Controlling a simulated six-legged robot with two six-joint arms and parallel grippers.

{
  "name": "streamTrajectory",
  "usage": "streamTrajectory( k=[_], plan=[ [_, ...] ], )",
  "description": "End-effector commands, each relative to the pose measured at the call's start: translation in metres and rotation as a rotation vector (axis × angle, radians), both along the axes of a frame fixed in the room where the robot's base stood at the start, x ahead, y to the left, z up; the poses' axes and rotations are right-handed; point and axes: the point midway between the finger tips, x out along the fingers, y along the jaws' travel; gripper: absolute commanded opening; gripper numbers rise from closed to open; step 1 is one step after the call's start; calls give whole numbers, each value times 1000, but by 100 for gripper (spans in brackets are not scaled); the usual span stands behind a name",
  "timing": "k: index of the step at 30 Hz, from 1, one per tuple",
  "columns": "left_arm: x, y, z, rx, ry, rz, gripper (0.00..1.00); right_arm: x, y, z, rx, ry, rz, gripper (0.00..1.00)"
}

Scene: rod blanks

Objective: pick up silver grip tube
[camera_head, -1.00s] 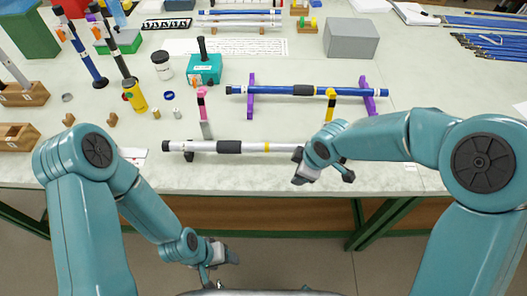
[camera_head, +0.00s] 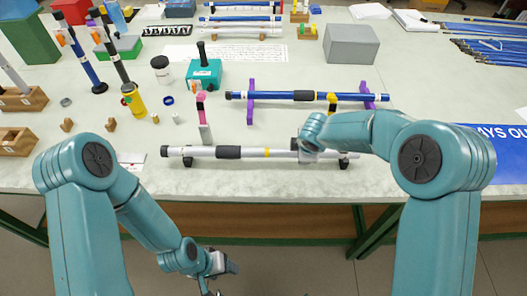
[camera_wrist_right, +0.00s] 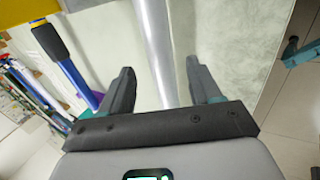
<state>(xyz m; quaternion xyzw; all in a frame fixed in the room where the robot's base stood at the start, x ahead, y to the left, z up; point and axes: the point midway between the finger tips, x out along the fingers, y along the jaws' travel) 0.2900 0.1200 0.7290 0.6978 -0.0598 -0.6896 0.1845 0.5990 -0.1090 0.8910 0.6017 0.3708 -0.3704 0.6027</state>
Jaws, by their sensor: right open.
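The silver grip tube (camera_head: 200,152), with a dark grip band and a yellow ring, lies level along the front of the table on low black supports. My right gripper (camera_head: 325,157) is at its right part. In the right wrist view the silver tube (camera_wrist_right: 155,45) runs between the two spread dark fingers of my right gripper (camera_wrist_right: 163,88); the jaws are open, with gaps beside the tube. My left gripper (camera_head: 224,275) hangs empty in front of the table, below its edge, with its fingers apart.
A blue tube (camera_head: 280,96) lies behind on purple stands (camera_head: 251,108). A pink-topped stand (camera_head: 204,120) rises just behind the silver tube. A teal box (camera_head: 204,74), yellow bottle (camera_head: 135,100) and grey box (camera_head: 352,45) stand farther back. A blue sign (camera_head: 500,145) is at right.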

Motion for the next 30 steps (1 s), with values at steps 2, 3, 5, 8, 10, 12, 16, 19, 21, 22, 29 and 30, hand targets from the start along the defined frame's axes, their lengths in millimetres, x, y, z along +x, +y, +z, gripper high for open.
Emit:
streamTrajectory(
  k=[2,3,5,8,10,12,16,19,21,22,29,30],
  plan=[
    [0,0,5,0,0,0,63,4,-1,-13,0,5,-1,63],
    [0,0,5,0,0,0,63,8,-1,-19,0,3,-1,63],
    [0,0,6,0,0,0,63,11,-1,-25,0,2,0,63],
    [0,0,6,0,0,0,63,14,-1,-31,1,1,-2,63],
    [0,0,6,0,0,0,63,15,-1,-32,1,1,-2,63],
    [0,0,6,0,0,0,63,14,-1,-32,1,0,-2,63],
    [0,0,6,0,0,0,63,14,-1,-32,1,1,-2,44],
    [0,0,6,0,0,0,63,14,-1,-31,0,1,-1,11],
    [0,0,6,0,0,0,63,14,-1,-31,1,1,-2,1],
    [0,0,6,0,0,0,63,14,-1,-31,1,0,-2,1],
    [0,0,6,0,0,0,63,15,-1,-30,1,-1,-2,0],
    [0,0,6,0,0,0,63,15,-1,-28,1,-1,-2,0]
  ],
)
